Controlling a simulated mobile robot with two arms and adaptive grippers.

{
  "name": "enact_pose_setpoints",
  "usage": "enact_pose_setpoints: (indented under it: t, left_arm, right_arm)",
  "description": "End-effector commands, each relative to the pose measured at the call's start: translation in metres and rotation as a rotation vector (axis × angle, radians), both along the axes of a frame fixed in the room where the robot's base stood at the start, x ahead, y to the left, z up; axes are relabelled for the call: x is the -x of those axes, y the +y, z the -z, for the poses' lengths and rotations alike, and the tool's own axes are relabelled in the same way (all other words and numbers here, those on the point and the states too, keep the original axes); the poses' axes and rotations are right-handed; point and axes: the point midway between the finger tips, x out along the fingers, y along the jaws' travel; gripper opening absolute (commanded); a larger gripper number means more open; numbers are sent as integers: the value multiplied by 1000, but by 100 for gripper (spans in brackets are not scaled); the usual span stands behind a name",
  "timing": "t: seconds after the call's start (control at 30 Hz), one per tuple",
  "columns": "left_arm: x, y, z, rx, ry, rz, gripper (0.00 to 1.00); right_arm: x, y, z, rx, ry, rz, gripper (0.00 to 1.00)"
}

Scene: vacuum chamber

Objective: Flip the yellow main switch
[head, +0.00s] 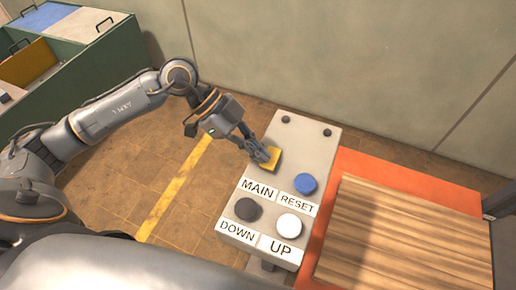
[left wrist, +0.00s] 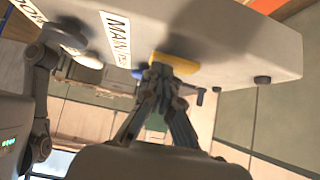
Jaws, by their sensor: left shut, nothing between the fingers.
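The yellow main switch (head: 271,160) sits on the grey control panel (head: 297,133), just above the MAIN label (head: 258,189). My left gripper (head: 264,156) is shut and empty, with its fingertips at the left side of the switch. In the left wrist view the closed fingertips (left wrist: 160,72) overlap the yellow switch (left wrist: 176,62), which shows behind them. They look to be touching it or very close; I cannot tell which. My right gripper is not in view.
The panel also bears a blue RESET button (head: 305,183), a black DOWN button (head: 247,209) and a white UP button (head: 289,225). A wooden platform with an orange border (head: 397,170) lies right of it. Green bins (head: 95,60) stand at the upper left.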

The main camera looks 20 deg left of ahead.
Motion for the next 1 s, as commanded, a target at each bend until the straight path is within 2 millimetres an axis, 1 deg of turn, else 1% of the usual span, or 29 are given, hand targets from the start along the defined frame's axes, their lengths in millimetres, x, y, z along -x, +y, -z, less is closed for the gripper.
enact_pose_setpoints:
  t: [0.1, 0.13, 0.17, 0.43, 0.7, 1.0]
  left_arm:
    - [3, 1, 11, 0, -62, 1, 0]
    - [2, 0, 6, 2, -58, 0, 0]
    - [2, 0, 5, 2, -56, -1, 0]
    - [0, 1, 4, 1, -53, -1, 0]
    - [-11, 0, -1, 0, -53, -2, 0]
    - [-13, 0, -1, 1, -54, -1, 0]
  right_arm:
    - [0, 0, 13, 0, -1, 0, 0]
    - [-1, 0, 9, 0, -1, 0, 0]
    - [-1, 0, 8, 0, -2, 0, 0]
    - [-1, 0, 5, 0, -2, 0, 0]
    - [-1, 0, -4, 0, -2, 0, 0]
    - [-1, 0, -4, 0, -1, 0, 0]
